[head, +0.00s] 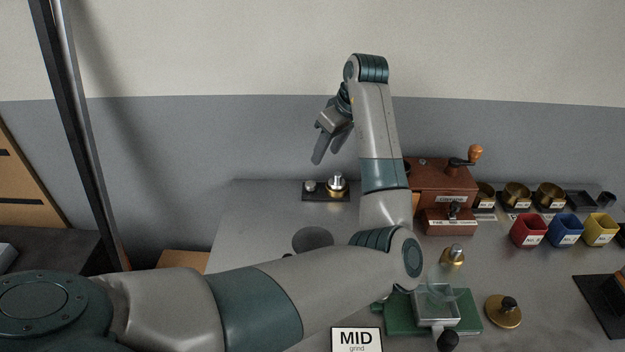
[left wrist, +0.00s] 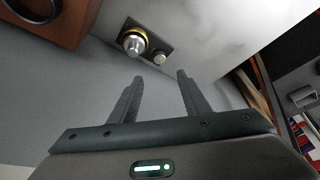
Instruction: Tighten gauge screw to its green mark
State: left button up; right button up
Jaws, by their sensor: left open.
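A silver knob with a brass ring (head: 337,184), which looks like the gauge screw, stands upright on a small black plate (head: 322,197) at the back of the table. A smaller silver knob (head: 310,186) is beside it on the same plate. My left gripper (head: 325,155) is open and empty, pointing down above and behind the plate. In the left wrist view the open fingers (left wrist: 160,76) are apart from the ringed knob (left wrist: 135,42) and the small knob (left wrist: 159,59). I cannot make out a green mark. My right gripper is not in view.
A brown wooden grinder (head: 440,188) with a crank stands right of my arm. Brass cups and red (head: 528,231), blue (head: 565,230) and yellow (head: 601,230) bins are further right. A brass piece with a silver top (head: 452,256) and a green block (head: 467,314) are nearer. Left of the plate is clear.

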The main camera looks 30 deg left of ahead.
aim_at(311, 184)
pick_arm(q)
jog(key=p+x, duration=0.2)
jog(key=x, duration=1.1)
jog(key=shift+w+a+f, duration=0.1)
jog(key=shift+a+f, duration=0.1)
jog(key=shift+f, duration=0.55)
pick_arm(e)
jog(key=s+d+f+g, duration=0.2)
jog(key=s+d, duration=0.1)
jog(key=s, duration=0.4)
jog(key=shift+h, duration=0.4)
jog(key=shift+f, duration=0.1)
